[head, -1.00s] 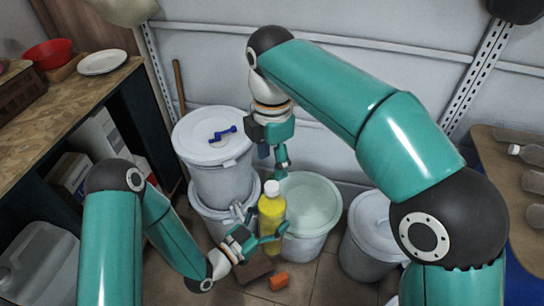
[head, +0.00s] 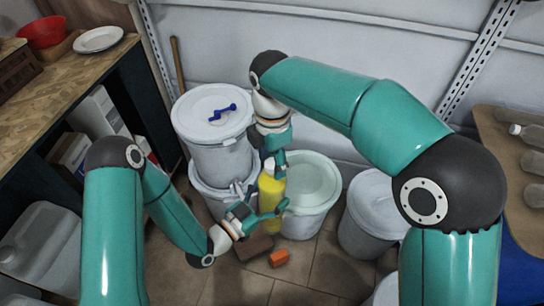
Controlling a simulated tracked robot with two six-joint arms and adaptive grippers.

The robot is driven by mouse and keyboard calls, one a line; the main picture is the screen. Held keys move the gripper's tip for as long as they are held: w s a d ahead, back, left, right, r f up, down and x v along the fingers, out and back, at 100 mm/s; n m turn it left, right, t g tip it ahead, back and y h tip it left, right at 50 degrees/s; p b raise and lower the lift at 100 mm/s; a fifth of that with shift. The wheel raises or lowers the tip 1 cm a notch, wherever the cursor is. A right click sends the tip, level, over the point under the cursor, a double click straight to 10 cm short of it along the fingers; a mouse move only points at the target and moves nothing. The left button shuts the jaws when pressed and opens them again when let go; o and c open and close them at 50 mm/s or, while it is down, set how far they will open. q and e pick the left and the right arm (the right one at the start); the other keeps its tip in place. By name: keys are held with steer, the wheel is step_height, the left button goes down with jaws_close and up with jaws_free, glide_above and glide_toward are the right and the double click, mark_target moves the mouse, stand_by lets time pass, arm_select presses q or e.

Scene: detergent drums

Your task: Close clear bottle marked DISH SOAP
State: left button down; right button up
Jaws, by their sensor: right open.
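The clear bottle (head: 271,196) holds yellow liquid and stands upright in the middle of the head view, with a white cap (head: 268,163) at its top. I cannot tell whether the cap is tight, and no label is readable. My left gripper (head: 264,207) has its fingers around the bottle's lower body and seems shut on it. My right gripper (head: 279,165) points down from above, open, with its fingers right beside the cap. I cannot tell whether they touch it.
Stacked white drums (head: 214,118) stand left of the bottle; the top lid bears a blue tool (head: 222,114). A pale-green-lidded drum (head: 309,178) is close behind right, and another white drum (head: 373,190) farther right. An orange block (head: 279,258) lies on the floor below.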

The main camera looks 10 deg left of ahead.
jaws_close()
steer(key=m, duration=1.2)
steer(key=shift+m, duration=0.4)
steer(key=m, duration=0.4)
steer(key=shift+a, duration=0.1)
steer(key=m, duration=1.1)
steer(key=shift+w, duration=0.1)
steer(key=shift+o, duration=0.6)
jaws_free()
